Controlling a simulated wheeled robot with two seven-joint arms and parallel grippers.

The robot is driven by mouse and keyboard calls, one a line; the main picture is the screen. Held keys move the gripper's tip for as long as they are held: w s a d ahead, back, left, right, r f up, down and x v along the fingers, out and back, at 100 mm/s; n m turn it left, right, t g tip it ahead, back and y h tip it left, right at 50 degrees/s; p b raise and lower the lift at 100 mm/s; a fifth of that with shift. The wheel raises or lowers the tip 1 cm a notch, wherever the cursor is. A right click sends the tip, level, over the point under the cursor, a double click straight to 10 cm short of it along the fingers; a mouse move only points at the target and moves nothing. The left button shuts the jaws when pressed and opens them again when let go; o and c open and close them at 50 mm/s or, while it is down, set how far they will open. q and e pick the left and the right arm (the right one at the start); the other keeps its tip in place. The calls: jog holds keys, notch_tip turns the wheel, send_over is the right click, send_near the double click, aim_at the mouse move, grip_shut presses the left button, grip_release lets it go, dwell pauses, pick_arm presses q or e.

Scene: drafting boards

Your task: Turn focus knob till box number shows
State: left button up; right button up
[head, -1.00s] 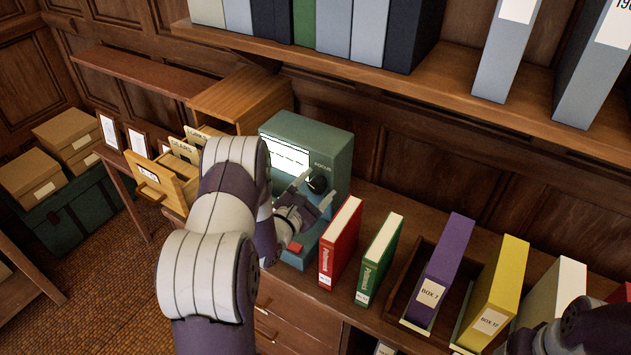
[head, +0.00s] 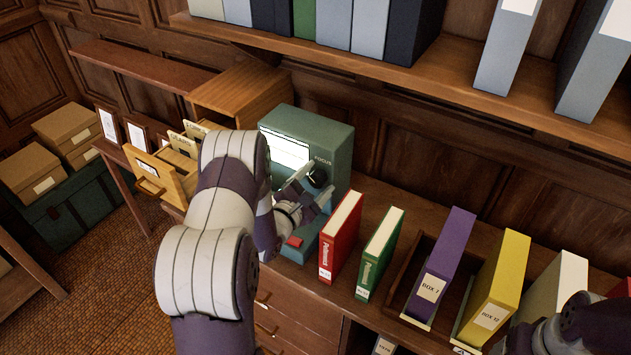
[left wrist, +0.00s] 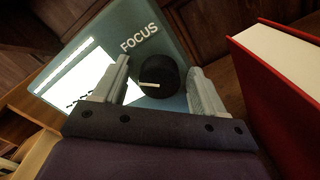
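The green-grey reader (head: 325,135) stands on the wooden counter with a lit white screen (head: 288,151). Its round black knob (head: 318,176) sits under the word FOCUS, and the knob also shows in the left wrist view (left wrist: 160,77) with a pale pointer line. My left gripper (head: 309,186) is open, its pale fingers (left wrist: 155,88) on either side of the knob with gaps between. A few dark marks show at the screen's lower edge in the left wrist view (left wrist: 85,82); no number is readable. Of my right arm, only a dark part shows at bottom right; its fingers cannot be made out.
A red book (head: 341,238) and a green book (head: 380,254) stand just right of the reader. Purple BOX 7 (head: 443,258) and yellow BOX 12 (head: 495,290) files stand further right. An open card drawer (head: 160,178) is at left. A shelf (head: 400,85) runs above.

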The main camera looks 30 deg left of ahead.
pick_arm(q)
jog(key=shift+s, duration=0.1)
jog(key=s+p, duration=0.2)
jog(key=s, duration=0.6)
jog(key=shift+s+a, duration=0.35)
jog(key=shift+s, duration=0.05)
